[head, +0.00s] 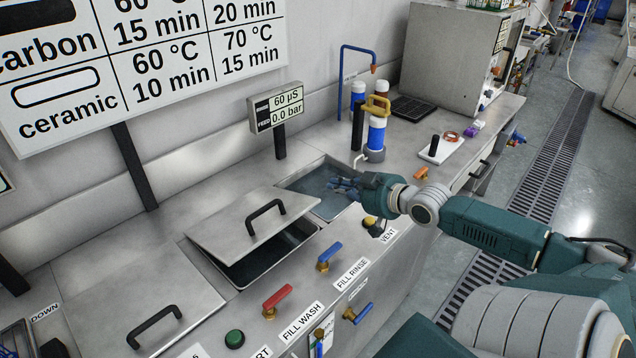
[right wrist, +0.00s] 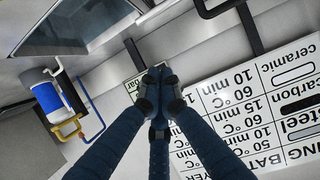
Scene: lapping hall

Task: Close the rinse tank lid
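A grey metal lid (head: 225,228) with a black bar handle (head: 265,210) sits tilted over a dark tank opening (head: 265,262), its front edge raised. I take it for the rinse tank lid; no label on it shows. To its right is an uncovered basin (head: 308,184) with bluish water. My right gripper (head: 340,186) is over this basin, to the right of the lid and apart from its handle. In the right wrist view the blue fingers of this gripper (right wrist: 159,88) come together at the tips with nothing between them. My left gripper is out of view.
A flat lid (head: 140,290) with a handle lies at the left. Valve levers, red (head: 277,297) and blue (head: 330,252), stand along the front edge. A blue filter cartridge (head: 376,135) and a display (head: 276,107) stand behind. A large sign (head: 140,60) hangs on the wall.

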